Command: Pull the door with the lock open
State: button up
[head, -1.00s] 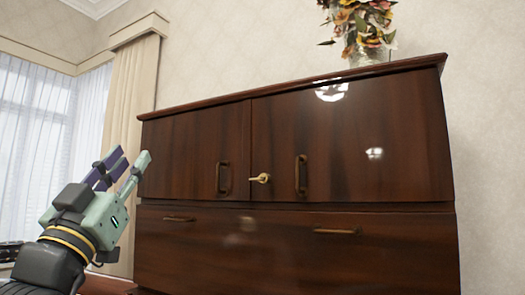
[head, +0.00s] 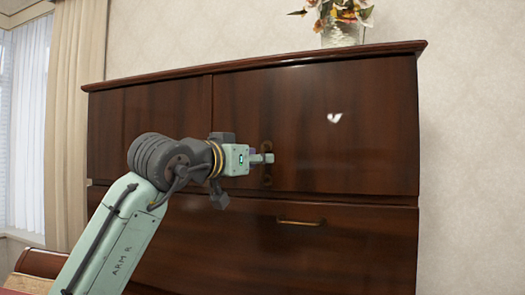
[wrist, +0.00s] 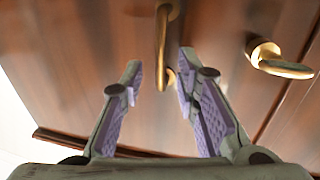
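The right-hand door (head: 335,120) of the dark wooden cabinet is shut. Its upright brass handle (wrist: 162,40) is in the wrist view, with its lower end in that picture between my open fingertips. In the head view a bit of this handle (head: 267,178) shows behind my fingers. The brass lock with its lever (wrist: 285,68) is to the right of the handle in the wrist view; in the head view my gripper hides it. My gripper (head: 268,158) is at the handle, fingers apart (wrist: 160,65). I cannot tell whether a finger touches the handle.
The left-hand door (head: 150,115) is shut, its handle hidden behind my arm. A drawer with a brass pull (head: 300,223) is below the doors. A flower vase (head: 343,33) stands on the cabinet top. A curtain (head: 75,110) and window are at the left.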

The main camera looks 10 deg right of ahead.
aim_at(263, 182)
jog(key=shift+p+x, duration=0.35)
jog(key=shift+x, duration=1.15)
jog(key=shift+c, duration=0.3)
grip_shut()
